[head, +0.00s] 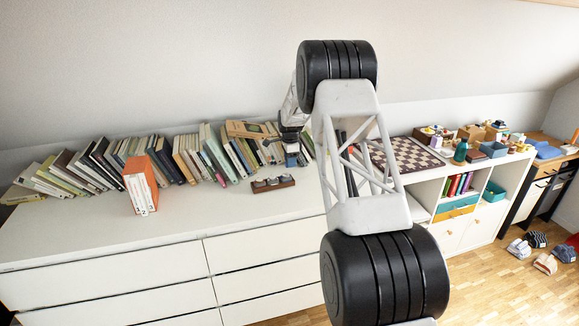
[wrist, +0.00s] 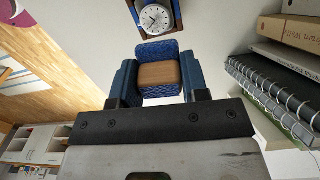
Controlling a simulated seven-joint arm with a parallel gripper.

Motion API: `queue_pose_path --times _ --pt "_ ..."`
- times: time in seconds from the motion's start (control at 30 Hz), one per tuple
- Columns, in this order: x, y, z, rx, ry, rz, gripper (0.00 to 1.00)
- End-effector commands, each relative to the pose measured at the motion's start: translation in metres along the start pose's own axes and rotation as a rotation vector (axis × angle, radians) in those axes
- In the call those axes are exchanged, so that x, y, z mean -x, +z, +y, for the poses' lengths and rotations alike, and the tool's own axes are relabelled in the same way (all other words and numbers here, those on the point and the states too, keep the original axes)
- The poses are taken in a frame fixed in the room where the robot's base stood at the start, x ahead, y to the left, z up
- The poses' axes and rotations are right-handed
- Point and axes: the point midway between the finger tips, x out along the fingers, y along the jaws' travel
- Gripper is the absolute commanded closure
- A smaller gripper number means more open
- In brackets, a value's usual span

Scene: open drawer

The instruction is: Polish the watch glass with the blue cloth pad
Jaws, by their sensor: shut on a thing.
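The blue cloth pad (wrist: 157,50) has a brown wooden block (wrist: 159,75) as its back. My gripper (wrist: 157,68) is shut on this block, with one blue finger on each side. The watch (wrist: 154,18) has a round white dial and lies in a dark wooden holder at the top of the wrist view, beyond the pad and apart from it in the picture. In the head view the wooden holder (head: 272,187) with watches stands on the white dresser. My gripper (head: 291,157) is behind it there, and the pad is too small to make out.
A long row of leaning books (head: 190,158) lines the wall behind. An orange and white book set (head: 141,186) stands left of the holder. Spiral-bound books (wrist: 270,85) are close on the right in the wrist view. The dresser top (head: 80,230) is clear at front left.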

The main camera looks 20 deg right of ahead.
Motion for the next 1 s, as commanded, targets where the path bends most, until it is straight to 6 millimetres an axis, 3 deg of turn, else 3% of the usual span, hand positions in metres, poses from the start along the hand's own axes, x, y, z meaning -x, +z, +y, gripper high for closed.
queue_pose_path --times 0.43,1.0 --pt "0.038 0.0 0.0 0.0 -0.002 0.0 0.81" --pt "0.04 0.0 0.0 0.0 -0.001 0.0 0.81"
